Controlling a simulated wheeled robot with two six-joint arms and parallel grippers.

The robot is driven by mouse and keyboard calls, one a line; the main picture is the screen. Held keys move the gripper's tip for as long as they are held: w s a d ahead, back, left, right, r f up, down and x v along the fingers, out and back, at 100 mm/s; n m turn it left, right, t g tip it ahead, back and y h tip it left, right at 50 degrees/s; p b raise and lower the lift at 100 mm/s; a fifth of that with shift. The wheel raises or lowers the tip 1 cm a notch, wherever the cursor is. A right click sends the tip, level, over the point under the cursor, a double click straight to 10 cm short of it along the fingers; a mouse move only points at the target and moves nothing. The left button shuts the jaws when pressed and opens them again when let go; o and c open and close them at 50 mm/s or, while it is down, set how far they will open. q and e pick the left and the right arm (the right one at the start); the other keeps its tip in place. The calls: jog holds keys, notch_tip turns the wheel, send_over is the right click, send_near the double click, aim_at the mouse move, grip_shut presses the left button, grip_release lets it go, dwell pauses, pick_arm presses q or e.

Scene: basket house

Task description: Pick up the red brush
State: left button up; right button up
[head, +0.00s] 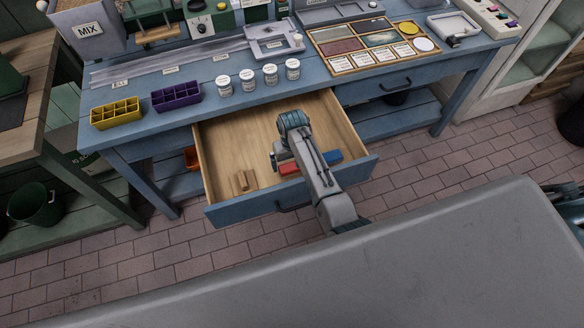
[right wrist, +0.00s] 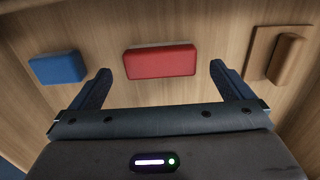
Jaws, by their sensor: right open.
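The red brush lies in the open drawer and looks like a plain red block with a paler back side. It shows in the right wrist view (right wrist: 161,61) and, partly behind my arm, in the head view (head: 290,168). My right gripper (right wrist: 161,70) is open and empty above the drawer floor, pointing down. In the right wrist view, its fingers stand on either side of the red brush, with a gap at both ends. I cannot tell how far above it they are. My left gripper is not in view.
A blue block (right wrist: 57,68) lies on one side of the red brush and a wooden piece (right wrist: 288,60) on the other. The drawer (head: 240,213) has raised walls around them. Above it, the blue table (head: 200,110) carries trays, jars (head: 270,74) and divided boxes.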

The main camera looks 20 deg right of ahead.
aim_at(292, 167)
jog(key=shift+w+f+p, duration=0.2)
jog(key=shift+f+p, duration=0.15)
jog(key=shift+f, duration=2.05)
jog(key=c, duration=0.9)
